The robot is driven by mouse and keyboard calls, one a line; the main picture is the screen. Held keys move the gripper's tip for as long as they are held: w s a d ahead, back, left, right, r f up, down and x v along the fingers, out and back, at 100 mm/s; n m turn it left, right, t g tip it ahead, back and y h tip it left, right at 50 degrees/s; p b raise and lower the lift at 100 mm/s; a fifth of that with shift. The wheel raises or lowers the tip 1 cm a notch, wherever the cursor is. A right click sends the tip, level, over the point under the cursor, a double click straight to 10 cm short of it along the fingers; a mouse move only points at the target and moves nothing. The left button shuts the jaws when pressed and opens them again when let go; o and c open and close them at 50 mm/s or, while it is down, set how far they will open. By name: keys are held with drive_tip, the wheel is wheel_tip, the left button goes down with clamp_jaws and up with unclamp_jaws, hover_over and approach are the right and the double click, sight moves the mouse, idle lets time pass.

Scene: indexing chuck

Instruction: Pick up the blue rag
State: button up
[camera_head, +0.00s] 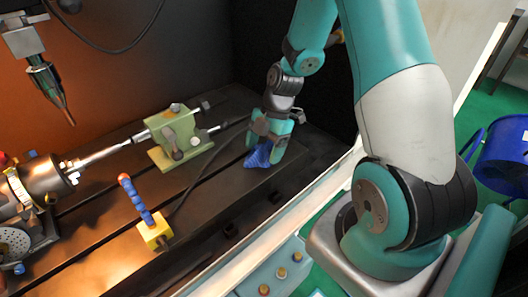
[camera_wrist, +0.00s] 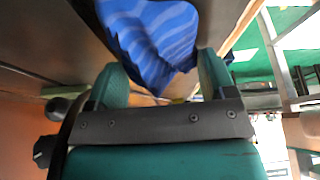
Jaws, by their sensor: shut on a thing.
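The blue rag (camera_head: 259,156) shows in the head view under my gripper, near the right end of the dark slotted machine table (camera_head: 228,186). In the wrist view the rag (camera_wrist: 153,38) is bunched, with lighter blue stripes, and sits between the two teal fingers. My gripper (camera_head: 267,142) points down and is shut on the rag; its fingers also show in the wrist view (camera_wrist: 160,75). Part of the rag is hidden by the fingers. I cannot tell whether the rag still touches the table.
A green tailstock (camera_head: 180,138) stands left of my gripper. A yellow block (camera_head: 154,232) with a blue segmented hose (camera_head: 135,198) stands nearer, and a dark cable runs from it. The chuck (camera_head: 42,180) is at the far left. A tool head (camera_head: 45,80) hangs above.

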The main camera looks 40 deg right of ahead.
sight(264, 145)
wheel_tip(264, 145, up, 20)
drive_tip(key=shift+r, duration=0.1)
idle(0.5)
drive_tip(key=shift+o, duration=0.4)
